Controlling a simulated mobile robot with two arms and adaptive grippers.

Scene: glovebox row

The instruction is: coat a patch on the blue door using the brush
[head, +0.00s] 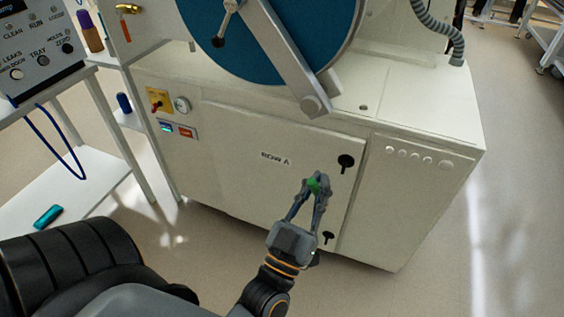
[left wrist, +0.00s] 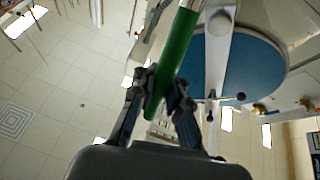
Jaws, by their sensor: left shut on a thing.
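The round blue door (head: 328,25) is at the top of the head view, on the front of a cream cabinet, with a grey bar across it. It also shows in the left wrist view (left wrist: 258,65), right of the handle. My left gripper (head: 318,180) is in front of the cabinet's lower panel, below the door and apart from it. It is shut on a green handle, which appears to be the brush's, seen in the left wrist view (left wrist: 180,45). The handle's upper end runs out of that view, so no bristles show. My right gripper is out of view.
The cream cabinet (head: 230,150) has black latches (head: 346,162) close by my left gripper. A control box (head: 38,50) and a white shelf stand (head: 50,195) with a teal object (head: 48,216) are at left. The floor at right is free.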

